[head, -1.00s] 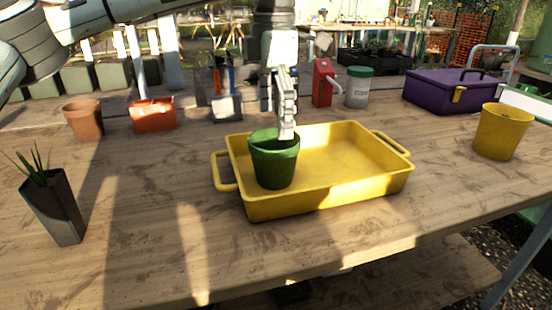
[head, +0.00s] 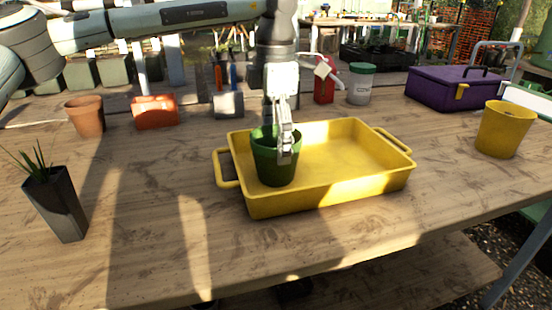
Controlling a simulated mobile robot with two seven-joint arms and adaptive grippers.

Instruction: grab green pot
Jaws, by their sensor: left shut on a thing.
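The green pot (head: 267,169) stands upright in the left part of the yellow tray (head: 330,197), near its left wall. My left gripper (head: 285,155) reaches down from above at the pot's right side. One finger shows in front of the pot's wall, and the gripper is shut on the pot. The other finger is hard to make out. My right gripper is not in view.
A dark planter with a spiky plant (head: 56,203) stands at the left. A terracotta pot (head: 86,117) and an orange container (head: 155,112) are behind. A yellow pot (head: 505,130) and a purple toolbox (head: 455,89) stand at the right. The front of the table is clear.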

